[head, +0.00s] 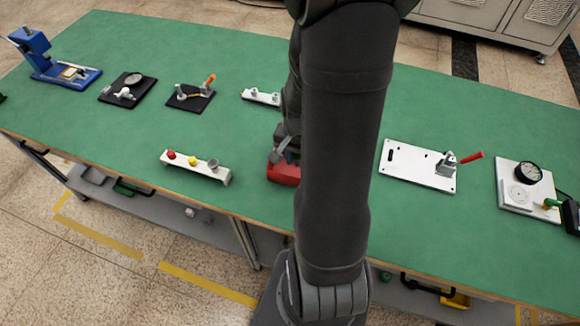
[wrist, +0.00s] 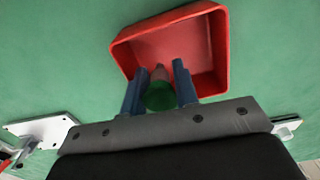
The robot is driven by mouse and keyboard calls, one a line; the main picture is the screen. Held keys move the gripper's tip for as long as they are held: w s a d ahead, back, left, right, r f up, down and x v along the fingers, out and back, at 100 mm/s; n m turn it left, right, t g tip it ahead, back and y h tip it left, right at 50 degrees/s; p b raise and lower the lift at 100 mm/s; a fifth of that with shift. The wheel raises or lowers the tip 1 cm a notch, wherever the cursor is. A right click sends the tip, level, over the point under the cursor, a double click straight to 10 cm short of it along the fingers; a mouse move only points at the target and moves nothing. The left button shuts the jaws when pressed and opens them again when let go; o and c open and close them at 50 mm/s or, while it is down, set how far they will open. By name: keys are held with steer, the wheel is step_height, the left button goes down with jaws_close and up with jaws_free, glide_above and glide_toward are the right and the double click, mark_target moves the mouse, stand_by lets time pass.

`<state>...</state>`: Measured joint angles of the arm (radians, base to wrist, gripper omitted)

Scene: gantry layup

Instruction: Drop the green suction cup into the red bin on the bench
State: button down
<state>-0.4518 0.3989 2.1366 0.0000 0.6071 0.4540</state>
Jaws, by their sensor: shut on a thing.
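The green suction cup (wrist: 159,97) is between the two blue fingers of my gripper (wrist: 157,84) in the wrist view. My gripper is shut on it. The red bin (wrist: 122,55) lies right beyond the fingertips, and the fingertips and the cup's far end overlap its open inside in this view. How high the cup is above the bin floor I cannot tell. In the head view my arm hides most of the red bin (head: 284,174) and my gripper (head: 286,152) shows only in part above it. The cup is hidden there.
The green bench (head: 240,205) holds a white block with coloured buttons (head: 196,167) left of the bin. A white plate with a red-handled clamp (head: 418,166) lies to the right. Black fixture plates (head: 190,98) stand farther left. Bare bench surrounds the bin.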

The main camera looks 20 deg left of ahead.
steer(key=shift+f, duration=0.4)
steer(key=c, duration=1)
jaws_free()
steer(key=shift+c, duration=0.2)
step_height(320, 180, up, 17)
steer(key=shift+r, duration=0.2)
steer(key=shift+f, duration=0.1)
step_height(320, 180, down, 17)
steer(key=shift+f, duration=0.1)
